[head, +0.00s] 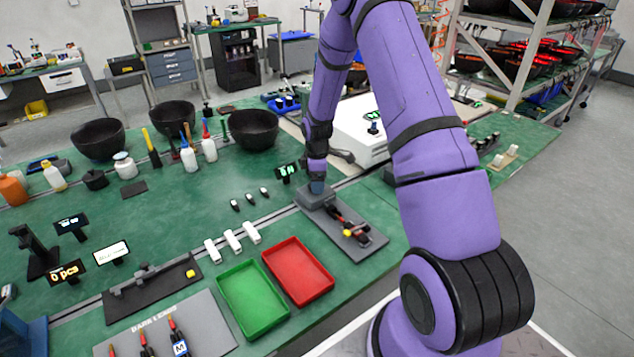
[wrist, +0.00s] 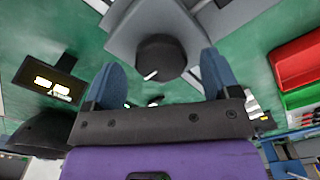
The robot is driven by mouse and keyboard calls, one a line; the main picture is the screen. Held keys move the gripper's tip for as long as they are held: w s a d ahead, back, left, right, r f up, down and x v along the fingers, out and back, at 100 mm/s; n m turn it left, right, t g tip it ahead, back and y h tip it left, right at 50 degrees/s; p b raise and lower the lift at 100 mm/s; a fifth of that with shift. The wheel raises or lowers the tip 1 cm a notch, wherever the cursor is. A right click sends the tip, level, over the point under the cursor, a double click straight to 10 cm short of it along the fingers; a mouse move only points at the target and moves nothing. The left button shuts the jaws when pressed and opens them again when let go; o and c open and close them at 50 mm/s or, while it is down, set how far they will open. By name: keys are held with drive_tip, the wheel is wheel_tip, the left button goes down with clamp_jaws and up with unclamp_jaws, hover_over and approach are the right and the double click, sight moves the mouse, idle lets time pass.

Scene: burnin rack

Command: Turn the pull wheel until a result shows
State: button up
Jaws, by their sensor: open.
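The pull wheel (wrist: 161,55) is a dark round knob with a white mark on its rim, on a grey housing (wrist: 125,35) in the wrist view. My gripper (wrist: 160,64) is open, with one blue finger on each side of the wheel. I cannot tell whether the fingers touch it. In the head view my gripper (head: 317,187) points down over the grey block of the pull fixture (head: 372,247) and hides the wheel. A small black display (head: 287,171) beside it shows lit green characters too small to read. A lit display (wrist: 55,84) also shows in the wrist view.
A red tray (head: 298,272) and a green tray (head: 252,300) lie in front of the fixture. Several white and black small parts lie left of it. Bowls and bottles (head: 190,155) stand farther back. Green table between them is partly clear.

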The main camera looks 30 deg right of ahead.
drive_tip(key=shift+f, duration=0.6)
drive_tip(key=c, duration=0.9)
